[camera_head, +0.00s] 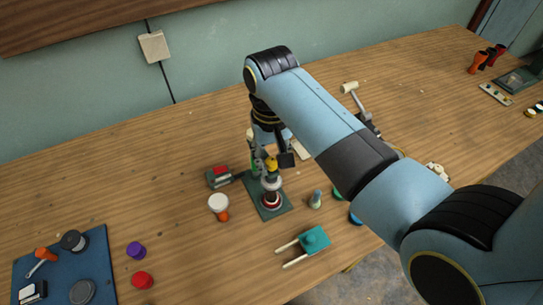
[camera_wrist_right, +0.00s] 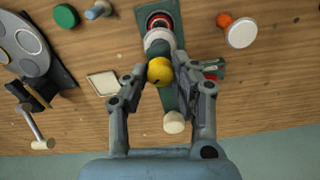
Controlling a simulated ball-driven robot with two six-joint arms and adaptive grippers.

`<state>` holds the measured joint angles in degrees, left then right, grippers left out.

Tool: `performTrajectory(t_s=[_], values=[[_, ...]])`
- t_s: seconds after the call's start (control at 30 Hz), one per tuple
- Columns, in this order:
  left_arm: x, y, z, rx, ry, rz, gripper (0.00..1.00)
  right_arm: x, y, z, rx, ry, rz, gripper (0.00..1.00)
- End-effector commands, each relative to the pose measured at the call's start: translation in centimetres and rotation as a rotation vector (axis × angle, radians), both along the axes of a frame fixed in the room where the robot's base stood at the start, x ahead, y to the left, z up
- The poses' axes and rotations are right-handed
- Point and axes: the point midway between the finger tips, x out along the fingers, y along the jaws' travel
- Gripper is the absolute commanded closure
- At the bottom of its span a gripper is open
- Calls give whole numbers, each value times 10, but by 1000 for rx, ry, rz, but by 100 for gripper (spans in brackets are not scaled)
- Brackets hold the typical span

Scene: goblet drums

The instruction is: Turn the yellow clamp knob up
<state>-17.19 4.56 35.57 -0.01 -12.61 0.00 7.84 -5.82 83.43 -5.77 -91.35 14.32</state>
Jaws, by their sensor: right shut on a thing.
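The yellow clamp knob (camera_head: 271,164) is a small round ball near the top of a clamp stand with a dark green base (camera_head: 284,205). It also shows in the right wrist view (camera_wrist_right: 160,70), between the fingertips. My right gripper (camera_head: 270,158) reaches down from above and is shut on the knob, one finger on each side (camera_wrist_right: 161,66). A grey-white ring and a red-and-white round part (camera_head: 271,200) sit below the knob on the stand. The fingers partly hide the upper stand in the head view. My left gripper is not in view.
A grey-and-red block (camera_head: 219,177) stands close left of the stand, with a white disc (camera_head: 219,202) nearby. A teal piece with two pegs (camera_head: 314,240) lies in front. A blue mat (camera_head: 98,255) with parts is at far left.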

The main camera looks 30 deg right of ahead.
Motion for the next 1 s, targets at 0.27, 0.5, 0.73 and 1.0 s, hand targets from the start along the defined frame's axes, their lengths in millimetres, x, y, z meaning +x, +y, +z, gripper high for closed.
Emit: performTrajectory(t_s=[0.27, 0.5, 0.73, 1.0], values=[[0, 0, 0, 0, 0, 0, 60, 1, 0, 1, 1, -2, 262, 100], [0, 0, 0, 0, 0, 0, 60, 1, 0, 1, 1, -2, 490, 100], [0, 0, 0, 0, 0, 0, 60, 1, 0, 1, 1, -2, 692, 100], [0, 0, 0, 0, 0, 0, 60, 1, 0, 1, 1, -2, 870, 100]])
